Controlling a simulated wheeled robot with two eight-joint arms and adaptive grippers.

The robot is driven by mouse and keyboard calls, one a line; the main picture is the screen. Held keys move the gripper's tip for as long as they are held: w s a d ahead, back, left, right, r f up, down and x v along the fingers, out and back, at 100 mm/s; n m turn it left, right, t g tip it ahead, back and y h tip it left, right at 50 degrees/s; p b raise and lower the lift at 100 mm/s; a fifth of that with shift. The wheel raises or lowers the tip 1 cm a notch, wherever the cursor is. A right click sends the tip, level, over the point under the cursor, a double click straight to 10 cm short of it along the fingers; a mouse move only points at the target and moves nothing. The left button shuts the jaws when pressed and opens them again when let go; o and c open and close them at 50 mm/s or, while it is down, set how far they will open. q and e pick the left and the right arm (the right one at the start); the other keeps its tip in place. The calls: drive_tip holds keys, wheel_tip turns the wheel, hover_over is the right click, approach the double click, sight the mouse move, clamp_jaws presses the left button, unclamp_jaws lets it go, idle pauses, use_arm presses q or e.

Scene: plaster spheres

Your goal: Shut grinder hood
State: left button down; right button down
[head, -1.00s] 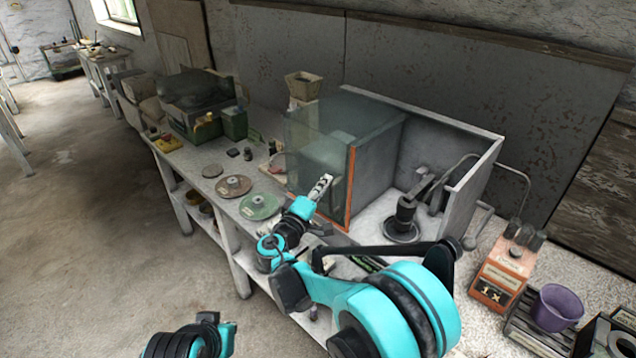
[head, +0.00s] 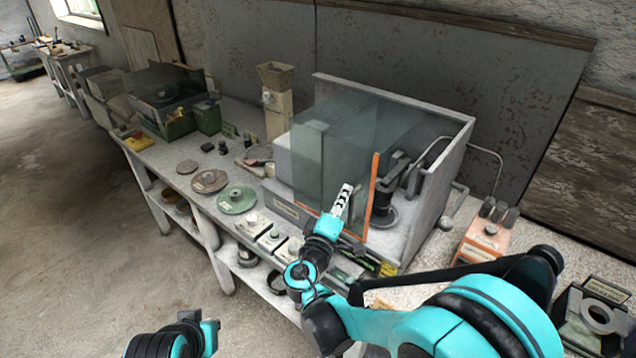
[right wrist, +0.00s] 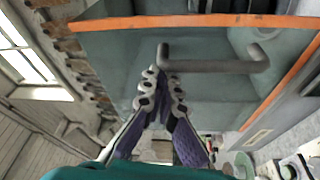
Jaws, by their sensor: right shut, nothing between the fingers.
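The grinder hood (head: 343,145) is a clear, greenish glass box with an orange front edge. It stands partly over the pale grinder housing (head: 448,165) on the bench. The dark grinder spindle (head: 384,208) shows just right of the orange edge. My right gripper (head: 346,190) is shut and empty, in front of the hood's glass near the orange edge. In the right wrist view, the shut fingertips (right wrist: 162,74) are at one end of a grey bar handle (right wrist: 215,66) on the hood; whether they touch it I cannot tell.
Grinding discs (head: 236,198) and small labelled blocks (head: 272,238) lie along the bench front, left of my right arm. An orange box (head: 484,243) stands right of the housing. A beige hopper (head: 275,100) stands behind. The floor (head: 80,230) at left is clear.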

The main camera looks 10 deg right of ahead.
drive_tip(key=s+d, duration=0.8)
drive_tip(key=shift+s+d, duration=0.1)
